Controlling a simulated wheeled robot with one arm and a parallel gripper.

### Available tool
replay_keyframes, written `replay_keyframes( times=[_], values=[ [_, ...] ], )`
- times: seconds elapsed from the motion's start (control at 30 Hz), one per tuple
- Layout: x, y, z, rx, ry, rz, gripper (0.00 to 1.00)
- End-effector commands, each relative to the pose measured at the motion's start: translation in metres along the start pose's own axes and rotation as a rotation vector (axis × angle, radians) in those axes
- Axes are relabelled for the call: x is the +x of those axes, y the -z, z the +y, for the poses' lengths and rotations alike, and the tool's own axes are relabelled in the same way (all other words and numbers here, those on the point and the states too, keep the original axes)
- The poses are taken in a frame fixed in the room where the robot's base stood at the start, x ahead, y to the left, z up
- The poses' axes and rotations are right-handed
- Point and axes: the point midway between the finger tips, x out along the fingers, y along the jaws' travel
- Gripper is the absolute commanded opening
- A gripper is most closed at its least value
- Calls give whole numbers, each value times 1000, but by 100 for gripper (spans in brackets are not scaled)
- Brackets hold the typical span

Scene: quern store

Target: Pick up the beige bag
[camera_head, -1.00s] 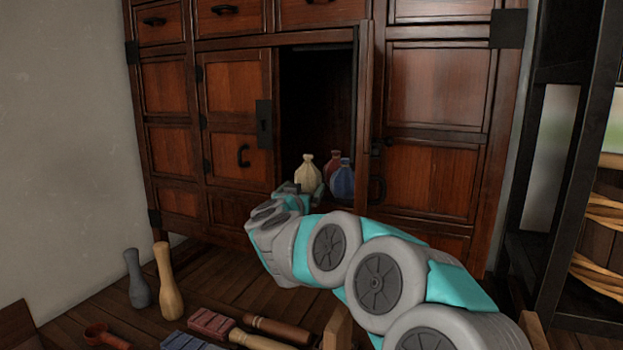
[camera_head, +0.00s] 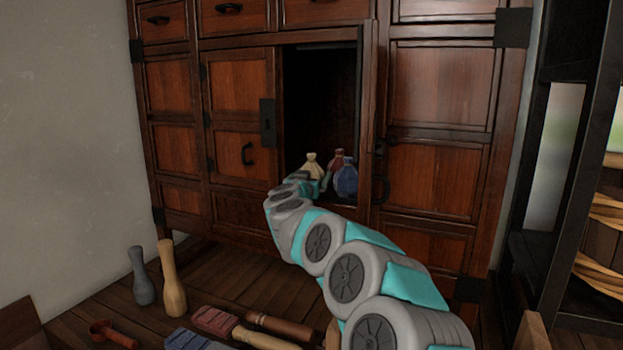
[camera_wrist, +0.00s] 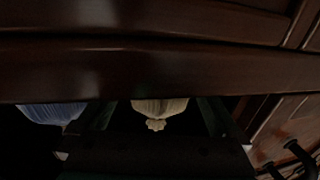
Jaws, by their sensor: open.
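The beige bag (camera_head: 312,163) stands in the open cabinet compartment, its tied top showing above my gripper (camera_head: 313,184). Its lower part is hidden behind my gripper and arm in the head view. In the wrist view the beige bag (camera_wrist: 158,110) lies between the two dark fingers of my gripper (camera_wrist: 157,118), which are apart on either side of it. Whether the fingers touch the bag cannot be told.
A blue bag (camera_head: 346,178) and a red bag (camera_head: 334,160) stand close to the right of the beige bag. The wooden cabinet (camera_head: 235,205) frames the compartment. Clubs (camera_head: 172,285) and brushes (camera_head: 215,321) lie or stand on the floor.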

Motion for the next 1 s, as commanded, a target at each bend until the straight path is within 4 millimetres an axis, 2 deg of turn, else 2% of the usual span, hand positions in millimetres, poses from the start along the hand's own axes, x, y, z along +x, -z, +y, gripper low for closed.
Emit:
replay_keyframes(
  times=[0.13, 0.9, 1.0],
  values=[
    [0, 0, 0, 0, 1, 0, 98],
    [0, 0, 0, 0, 1, 0, 12],
    [-1, 0, 0, 0, 1, 0, 12]
  ],
)
